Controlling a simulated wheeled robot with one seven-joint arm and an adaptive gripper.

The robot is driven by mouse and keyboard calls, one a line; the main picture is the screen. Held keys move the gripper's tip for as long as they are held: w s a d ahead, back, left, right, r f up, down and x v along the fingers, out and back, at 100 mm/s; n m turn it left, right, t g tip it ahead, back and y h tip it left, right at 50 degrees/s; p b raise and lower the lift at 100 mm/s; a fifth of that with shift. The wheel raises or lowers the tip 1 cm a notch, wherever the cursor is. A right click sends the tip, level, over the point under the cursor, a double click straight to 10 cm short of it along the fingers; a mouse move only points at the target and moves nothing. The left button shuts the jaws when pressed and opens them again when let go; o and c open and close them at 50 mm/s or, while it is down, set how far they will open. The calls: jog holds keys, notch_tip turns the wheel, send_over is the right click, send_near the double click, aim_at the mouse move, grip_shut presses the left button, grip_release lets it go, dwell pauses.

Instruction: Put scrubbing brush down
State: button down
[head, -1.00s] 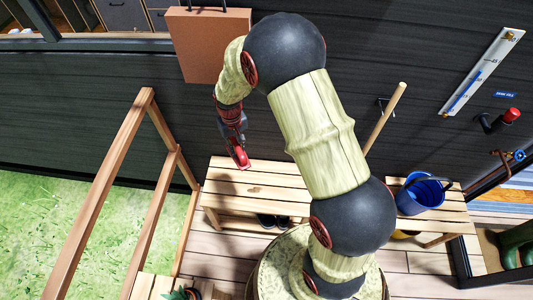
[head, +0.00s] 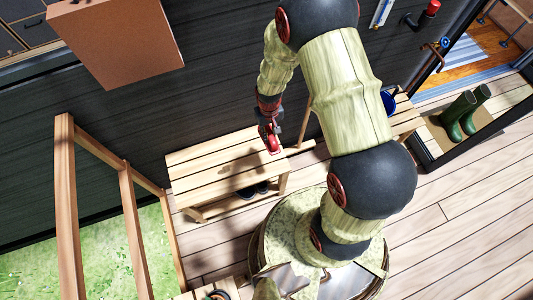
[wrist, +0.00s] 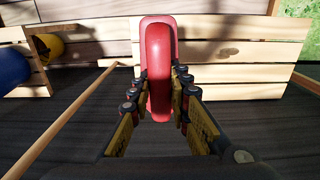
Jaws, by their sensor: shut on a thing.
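The scrubbing brush (wrist: 159,60) is red and rounded, and in the wrist view it stands lengthwise between the fingers. My gripper (wrist: 160,98) is shut on it, with fingers on both sides. In the head view the brush (head: 271,141) shows as a small red shape at the end of my gripper (head: 268,128). It is above the right end of a slatted wooden bench (head: 215,170). The bench also shows behind the brush in the wrist view (wrist: 235,50). The brush's underside is hidden.
A wooden pole (wrist: 70,115) leans beside the bench. A blue bucket (head: 388,101) sits on a second slatted bench (head: 405,118) at right. A wooden railing (head: 68,200) borders the grass at left. Green boots (head: 462,115) stand at far right.

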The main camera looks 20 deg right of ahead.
jog(key=s+f+b, duration=0.2)
jog(key=s+f, duration=0.6)
jog(key=f, duration=0.1)
jog(key=shift+w+a+f+b, duration=0.15)
jog(key=shift+w+f+b, duration=1.55)
jog(key=shift+w+f, duration=1.55)
jog(key=shift+w+a+f+b, duration=0.15)
jog(key=shift+w+f+b, duration=1.55)
jog(key=shift+w+f, duration=1.55)
jog(key=shift+f, duration=0.15)
jog(key=c, duration=1.7)
grip_release()
jog(key=shift+o, duration=0.2)
